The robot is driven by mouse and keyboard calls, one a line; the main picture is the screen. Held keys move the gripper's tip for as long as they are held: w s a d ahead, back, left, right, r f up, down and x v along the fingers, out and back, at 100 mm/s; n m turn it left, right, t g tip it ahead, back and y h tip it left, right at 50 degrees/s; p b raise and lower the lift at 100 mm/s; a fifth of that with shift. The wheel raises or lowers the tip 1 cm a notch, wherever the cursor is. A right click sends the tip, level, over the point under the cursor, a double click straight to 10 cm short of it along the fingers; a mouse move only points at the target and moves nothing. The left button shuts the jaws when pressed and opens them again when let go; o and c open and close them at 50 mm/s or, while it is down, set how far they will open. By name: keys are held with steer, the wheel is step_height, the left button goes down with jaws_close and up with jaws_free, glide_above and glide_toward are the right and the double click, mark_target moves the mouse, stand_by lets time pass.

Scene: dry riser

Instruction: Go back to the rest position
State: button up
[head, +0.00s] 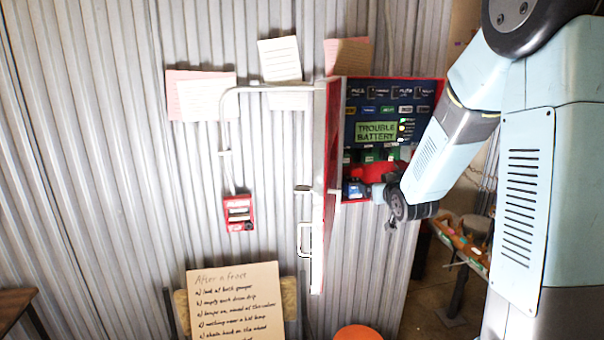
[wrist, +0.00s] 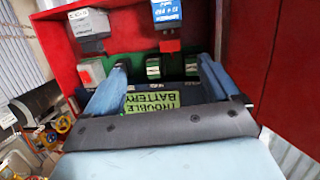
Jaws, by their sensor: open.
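My gripper (head: 380,190) is at the lower part of an open red cabinet (head: 338,135) on the corrugated wall, with my arm reaching in from the right. In the wrist view my gripper (wrist: 163,64) has its two blue fingers spread apart, with nothing seen held between them. The panel display (head: 376,131) reads "TROUBLE BATTERY"; it shows upside down in the wrist view (wrist: 150,101). A blue block (head: 354,189) sits at the cabinet's lower left, close to my gripper. The fingertips are partly hidden in the head view.
The cabinet door (head: 320,190) stands open on the left. A small red box (head: 238,213) hangs on a conduit. A handwritten board (head: 236,300) and an orange round top (head: 358,333) are below. A shelf with small items (head: 462,240) is behind my arm.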

steer(key=s+r+g, duration=0.3)
steer(key=s, duration=0.9)
steer(key=s+r+m+g+h, duration=0.1)
steer(key=s+r+g, duration=0.1)
steer(key=s, duration=1.1)
steer(key=s+r+g, duration=0.3)
steer(key=s+g, duration=0.1)
steer(key=s, duration=0.8)
steer(key=shift+s+d+r+m+g+h, duration=0.15)
steer(key=shift+r+m+g+h, duration=0.15)
steer(key=shift+m, duration=0.1)
